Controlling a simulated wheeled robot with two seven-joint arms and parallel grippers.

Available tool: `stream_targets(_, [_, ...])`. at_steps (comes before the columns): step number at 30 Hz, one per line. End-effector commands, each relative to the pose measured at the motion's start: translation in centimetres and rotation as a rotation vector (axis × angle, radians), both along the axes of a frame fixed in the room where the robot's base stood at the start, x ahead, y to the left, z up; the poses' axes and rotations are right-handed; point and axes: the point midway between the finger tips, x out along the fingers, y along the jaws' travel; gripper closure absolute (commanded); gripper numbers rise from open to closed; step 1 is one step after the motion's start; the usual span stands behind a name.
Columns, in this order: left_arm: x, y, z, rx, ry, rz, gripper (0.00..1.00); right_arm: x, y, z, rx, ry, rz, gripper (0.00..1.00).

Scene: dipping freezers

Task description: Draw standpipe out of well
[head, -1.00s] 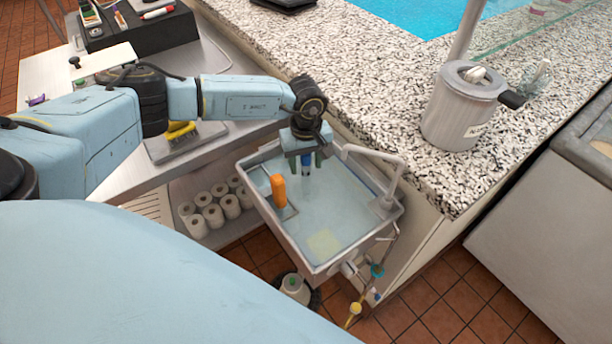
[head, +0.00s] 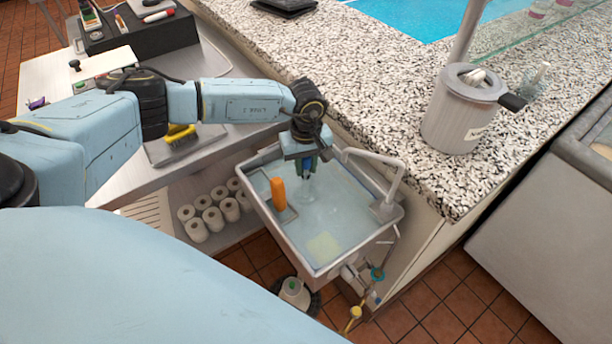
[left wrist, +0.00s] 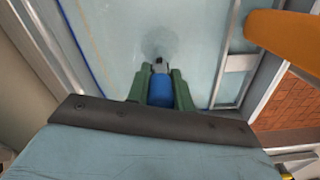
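The standpipe, with a blue upper part (left wrist: 161,92) and a small grey end, is between the green fingers of my left gripper (left wrist: 160,82) in the left wrist view. The fingers lie against both sides of the blue part. In the head view my left gripper (head: 306,170) points down over the well (head: 355,238), a light metal basin with pale water. A pale, blurred shape shows below the fingertips; I cannot tell where the pipe's lower end is. My right gripper is not in view.
An orange cylinder (head: 278,192) stands at the basin's left side. A grey tap (head: 390,185) rises at the right rim, close to my gripper.

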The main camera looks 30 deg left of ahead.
Motion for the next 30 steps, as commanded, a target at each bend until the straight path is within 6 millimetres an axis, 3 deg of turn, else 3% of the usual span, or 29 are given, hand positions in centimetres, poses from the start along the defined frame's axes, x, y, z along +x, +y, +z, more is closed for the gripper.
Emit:
stream_targets(1, [0.0,0.0,0.0,0.000,0.000,0.000,0.87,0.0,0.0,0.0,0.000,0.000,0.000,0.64])
stream_targets(2, [0.0,0.0,0.0,0.000,0.000,0.000,0.79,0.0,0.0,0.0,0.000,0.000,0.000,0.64])
stream_targets(7, [0.0,0.0,0.0,0.000,0.000,0.000,1.00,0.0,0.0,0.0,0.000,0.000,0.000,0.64])
stream_targets(30, [0.0,0.0,1.3,-0.001,-0.001,0.000,1.00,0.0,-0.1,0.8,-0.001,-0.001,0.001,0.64])
